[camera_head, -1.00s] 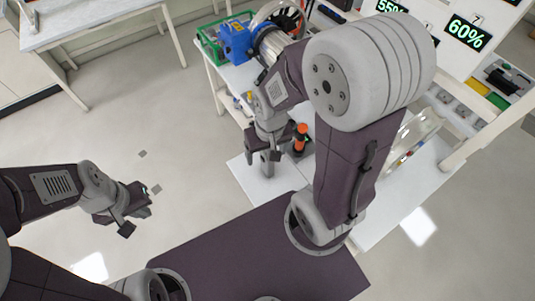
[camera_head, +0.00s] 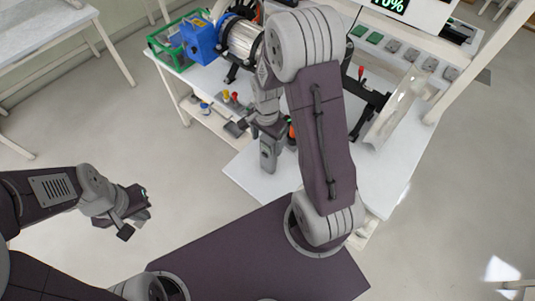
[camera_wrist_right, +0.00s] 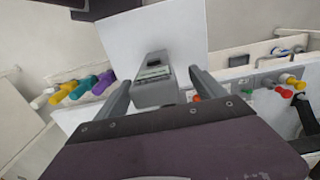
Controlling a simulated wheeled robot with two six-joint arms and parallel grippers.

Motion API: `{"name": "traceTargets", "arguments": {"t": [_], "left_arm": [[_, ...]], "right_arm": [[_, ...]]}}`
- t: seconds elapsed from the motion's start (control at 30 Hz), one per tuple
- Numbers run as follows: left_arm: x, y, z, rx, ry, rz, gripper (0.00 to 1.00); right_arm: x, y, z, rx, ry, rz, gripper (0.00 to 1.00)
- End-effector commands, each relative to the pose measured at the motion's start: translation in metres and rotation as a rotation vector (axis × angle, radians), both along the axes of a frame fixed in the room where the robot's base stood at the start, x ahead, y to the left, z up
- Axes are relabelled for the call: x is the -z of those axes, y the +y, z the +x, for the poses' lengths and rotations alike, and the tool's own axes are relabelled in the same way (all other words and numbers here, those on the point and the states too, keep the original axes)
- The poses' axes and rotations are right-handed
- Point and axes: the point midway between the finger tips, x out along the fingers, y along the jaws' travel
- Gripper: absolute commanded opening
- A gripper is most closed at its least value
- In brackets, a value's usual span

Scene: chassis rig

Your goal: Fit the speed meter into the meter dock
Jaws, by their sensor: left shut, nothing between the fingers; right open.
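A grey block-shaped device with a small greenish display, which looks like the speed meter (camera_wrist_right: 154,78), stands between the fingers of my right gripper (camera_wrist_right: 162,88) in the right wrist view. The fingers are open, one on each side of it. In the head view, the grey device (camera_head: 268,157) shows at the front of the white table, just below my right gripper (camera_head: 266,130). My left gripper (camera_head: 127,212) is shut and empty, out over the floor at the left. I cannot make out the meter dock for certain.
The white table (camera_head: 240,170) holds a blue machine (camera_head: 203,42), a green-framed bin (camera_head: 165,45) and a silver cylinder (camera_head: 241,40). A clear curved guard (camera_head: 395,108) stands at the right. Colored handles (camera_wrist_right: 85,86) show in the wrist view. The floor at left is open.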

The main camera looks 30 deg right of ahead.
Motion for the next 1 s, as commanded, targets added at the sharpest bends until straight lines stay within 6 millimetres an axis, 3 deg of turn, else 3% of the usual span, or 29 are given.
{"name": "traceTargets", "arguments": {"t": [0.3,0.57,0.87,1.0], "left_arm": [[-0.003,0.0,0.0,0.0,0.0,0.0,0.0],[-0.003,0.0,0.0,0.0,0.0,0.0,0.0],[-0.003,0.0,0.0,0.0,0.0,0.0,0.0],[-0.003,0.0,0.0,0.0,0.0,0.0,0.0]], "right_arm": [[0.046,-0.002,-0.003,0.0,0.004,0.0,0.8],[0.052,-0.002,-0.002,-0.001,0.0,0.0,0.8],[0.052,-0.002,-0.002,-0.001,0.0,0.0,0.04],[0.051,-0.002,-0.002,-0.001,0.0,0.0,0.04]]}}
